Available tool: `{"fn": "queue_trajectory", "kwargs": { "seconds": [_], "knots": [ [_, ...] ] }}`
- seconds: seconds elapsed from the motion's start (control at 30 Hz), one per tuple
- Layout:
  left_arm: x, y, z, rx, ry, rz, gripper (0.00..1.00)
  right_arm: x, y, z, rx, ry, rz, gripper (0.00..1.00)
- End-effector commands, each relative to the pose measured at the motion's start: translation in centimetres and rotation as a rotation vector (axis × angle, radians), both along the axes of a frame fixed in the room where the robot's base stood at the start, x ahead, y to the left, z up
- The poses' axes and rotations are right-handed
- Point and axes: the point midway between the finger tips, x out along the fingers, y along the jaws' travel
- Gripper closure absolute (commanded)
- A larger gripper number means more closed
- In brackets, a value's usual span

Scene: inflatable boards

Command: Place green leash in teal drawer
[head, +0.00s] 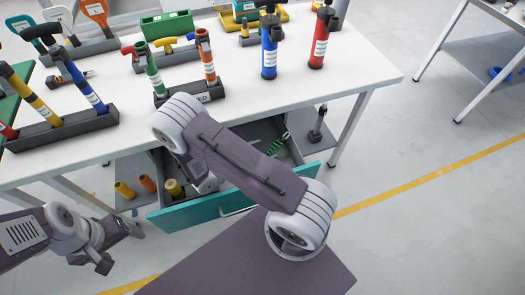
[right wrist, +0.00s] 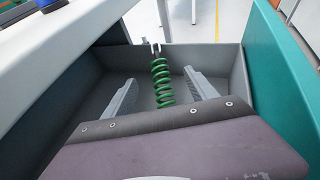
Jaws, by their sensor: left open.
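The green leash (right wrist: 162,85) is a coil with a metal clip at its far end. In the right wrist view it lies inside the open drawer, near the far wall. It also shows in the head view (head: 278,144). The teal drawer (head: 182,214) is pulled out under the white table; its teal front is at the right in the right wrist view (right wrist: 280,75). My right gripper (right wrist: 160,77) is open, its fingers apart on either side of the coil in that view; my arm hides it in the head view. My left gripper (head: 119,249) is open and empty, left of the drawer.
The white table (head: 350,65) holds racks of pumps and handles, with a blue pump (head: 270,47) and a red pump (head: 320,40). Yellow and orange cylinders (head: 125,190) and a grey pump (head: 317,124) stand on the lower shelf.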

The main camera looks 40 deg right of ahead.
Motion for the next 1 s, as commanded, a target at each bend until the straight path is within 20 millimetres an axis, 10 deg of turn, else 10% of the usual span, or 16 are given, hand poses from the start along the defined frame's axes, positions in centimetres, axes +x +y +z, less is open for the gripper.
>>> {"fn": "queue_trajectory", "kwargs": {
  "seconds": [0.4, 1.0],
  "knots": [
    [0.0, 0.0, 1.1, 0.000, 0.000, 0.000, 0.22, 0.1, 0.3, 1.5, 0.000, -0.002, 0.002, 0.33],
    [0.0, 0.0, 1.8, 0.000, 0.000, 0.000, 0.22, -0.8, 10.3, 5.3, 0.000, -0.002, 0.001, 0.33]
  ]
}}
